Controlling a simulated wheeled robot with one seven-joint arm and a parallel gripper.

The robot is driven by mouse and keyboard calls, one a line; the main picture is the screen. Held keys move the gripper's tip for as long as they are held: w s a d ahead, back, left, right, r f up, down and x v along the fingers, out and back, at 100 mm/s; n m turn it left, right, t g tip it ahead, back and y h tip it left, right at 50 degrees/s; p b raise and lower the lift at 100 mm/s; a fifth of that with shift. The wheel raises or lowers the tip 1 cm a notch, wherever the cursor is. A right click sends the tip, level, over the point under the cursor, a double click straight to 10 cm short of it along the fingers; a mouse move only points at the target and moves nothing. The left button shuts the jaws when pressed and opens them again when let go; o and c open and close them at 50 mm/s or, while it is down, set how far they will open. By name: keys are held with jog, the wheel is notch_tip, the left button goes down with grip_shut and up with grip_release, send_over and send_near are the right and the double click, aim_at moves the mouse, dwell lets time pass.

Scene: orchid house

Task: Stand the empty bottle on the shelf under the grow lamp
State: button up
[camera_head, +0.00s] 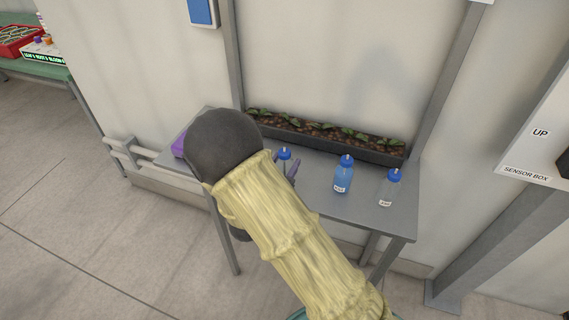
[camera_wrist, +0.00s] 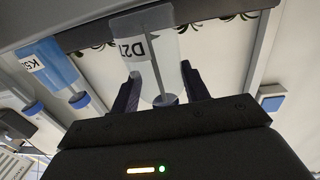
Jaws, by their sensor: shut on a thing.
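My gripper (camera_head: 291,170) is over the grey shelf (camera_head: 398,222), largely behind my forearm. It is shut on a clear bottle (camera_wrist: 150,48) with a blue cap and a label reading "D2" and more. The bottle looks empty apart from a tube inside. Its blue cap (camera_head: 285,153) shows beside my arm in the head view. In the wrist view both fingers flank it, and the picture is upside down. I cannot tell whether its base touches the shelf. No grow lamp is clearly in view.
A blue-filled bottle (camera_head: 343,178) and a clear bottle (camera_head: 389,189) stand on the shelf to the right. A long planter (camera_head: 375,155) of seedlings lines the back. A purple object (camera_head: 179,146) is at the left end. The shelf's front right corner is bare.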

jog(key=shift+f, duration=0.2)
jog(key=o, duration=1)
jog(key=shift+c, duration=0.2)
jog(key=shift+r, duration=0.2)
jog(key=shift+s+a, duration=0.15)
jog(key=shift+s, duration=0.05)
jog(key=v, duration=1.1)
jog(key=shift+s, duration=0.3)
jog(key=shift+a, duration=0.1)
